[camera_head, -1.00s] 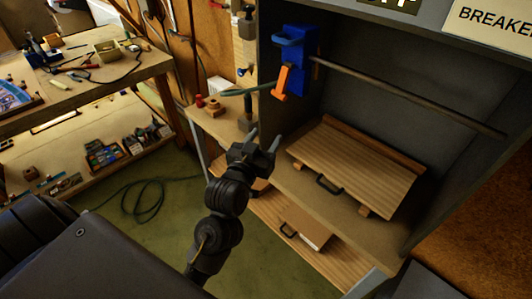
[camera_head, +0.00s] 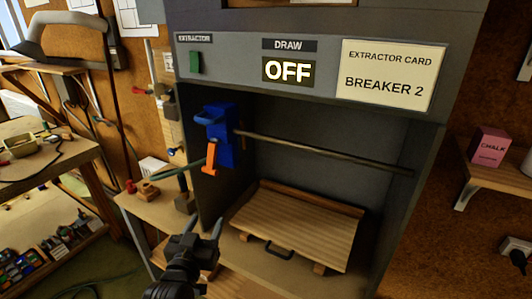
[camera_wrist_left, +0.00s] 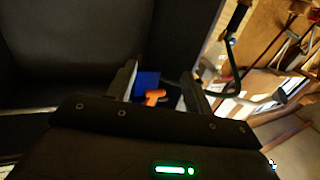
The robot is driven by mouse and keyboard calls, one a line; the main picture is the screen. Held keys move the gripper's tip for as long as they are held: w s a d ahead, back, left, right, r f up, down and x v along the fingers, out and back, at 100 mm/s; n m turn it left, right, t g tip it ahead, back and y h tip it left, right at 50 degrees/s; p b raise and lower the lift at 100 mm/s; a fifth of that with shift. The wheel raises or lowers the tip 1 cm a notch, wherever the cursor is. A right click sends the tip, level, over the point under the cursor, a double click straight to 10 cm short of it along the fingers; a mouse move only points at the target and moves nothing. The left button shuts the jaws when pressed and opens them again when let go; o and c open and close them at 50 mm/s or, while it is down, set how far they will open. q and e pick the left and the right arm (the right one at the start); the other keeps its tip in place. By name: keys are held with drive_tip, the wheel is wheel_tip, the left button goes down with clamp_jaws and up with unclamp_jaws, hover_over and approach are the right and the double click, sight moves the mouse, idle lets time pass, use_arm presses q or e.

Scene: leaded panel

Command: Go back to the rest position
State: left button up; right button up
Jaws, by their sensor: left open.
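My left gripper (camera_head: 194,229) is open and empty in the head view. It is low in the picture, in front of the grey cabinet's left side and left of the sloped wooden board. In the left wrist view its two fingers (camera_wrist_left: 160,88) stand apart. Behind them show a blue fitting (camera_wrist_left: 147,84) and its orange lever (camera_wrist_left: 155,98), some way off. My right gripper is in neither view.
The grey cabinet (camera_head: 427,190) has an open bay with a bar (camera_head: 320,150) across it, the blue fitting (camera_head: 222,128) and the wooden board (camera_head: 300,222) with a black handle. A display reads OFF (camera_head: 288,69). A workbench (camera_head: 60,165) stands left; a shelf holds a pink chalk box (camera_head: 489,147).

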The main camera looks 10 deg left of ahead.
use_arm(q)
drive_tip(key=s+d+f+m+g+h, duration=0.1)
drive_tip(key=s+f+g, duration=0.25)
drive_tip(key=f, duration=0.35)
drive_tip(key=s+f+m+g+h, duration=0.1)
drive_tip(key=s+f+g, duration=0.2)
drive_tip(key=s+f, duration=0.3)
drive_tip(key=s+a+f+g, duration=0.1)
drive_tip(key=s+f+g, duration=0.35)
drive_tip(key=s, duration=0.35)
drive_tip(key=s+f+g, duration=0.3)
drive_tip(key=s+f, duration=0.3)
drive_tip(key=s, duration=0.1)
drive_tip(key=s+f+g+b, duration=0.2)
drive_tip(key=s+f, duration=0.1)
drive_tip(key=f, duration=2.7)
drive_tip(key=s+a+f+m+g+y, duration=0.1)
drive_tip(key=s+a+f, duration=0.2)
drive_tip(key=s+f, duration=1.2)
drive_tip(key=shift+s+b, duration=0.45)
drive_tip(key=shift+f, duration=0.1)
